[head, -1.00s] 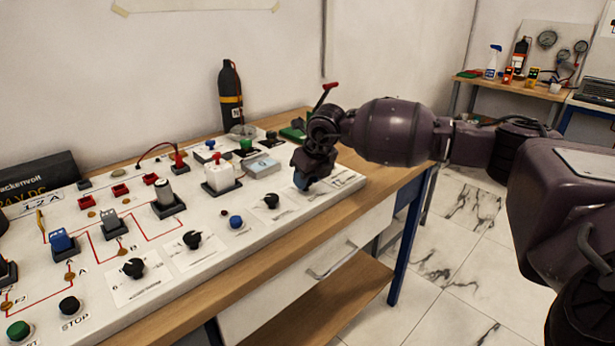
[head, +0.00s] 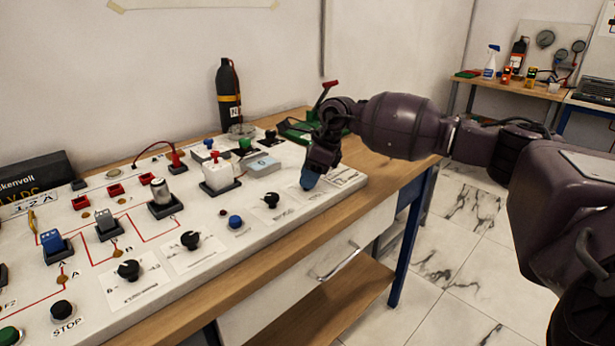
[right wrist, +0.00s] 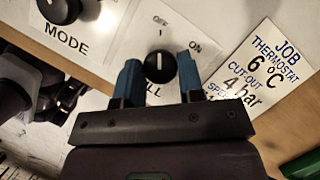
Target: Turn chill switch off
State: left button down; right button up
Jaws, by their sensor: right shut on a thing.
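The chill switch (right wrist: 160,67) is a round black knob with a white pointer line, on a white label in the right wrist view. Its line points up the picture, toward a small mark; "ON" is printed to the upper right. The "CHILL" lettering is partly covered by my gripper. My right gripper (right wrist: 160,78) has its blue fingers on either side of the knob and is shut on it. In the head view my right gripper (head: 307,182) is at the right end of the sloping panel and hides the switch. My left gripper is not in view.
The mode knob (right wrist: 58,8) is close by at upper left. A thermostat card (right wrist: 262,68) lies to the right. In the head view, other black knobs (head: 190,240) and a blue button (head: 235,221) line the panel's front. A black bottle (head: 229,95) stands behind.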

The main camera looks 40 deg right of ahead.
jog(key=shift+n, duration=0.3)
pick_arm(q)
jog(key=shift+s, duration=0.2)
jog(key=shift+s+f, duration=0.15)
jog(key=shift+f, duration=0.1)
pick_arm(e)
jog(key=o, duration=0.9)
jog(key=shift+s+d+r, duration=0.1)
jog(key=shift+d+r, duration=0.05)
jog(key=shift+r, duration=0.35)
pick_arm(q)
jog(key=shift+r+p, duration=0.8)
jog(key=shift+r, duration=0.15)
pick_arm(e)
jog(key=shift+v, duration=4.95)
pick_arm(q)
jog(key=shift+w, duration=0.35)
pick_arm(e)
jog(key=shift+d+f, duration=0.1)
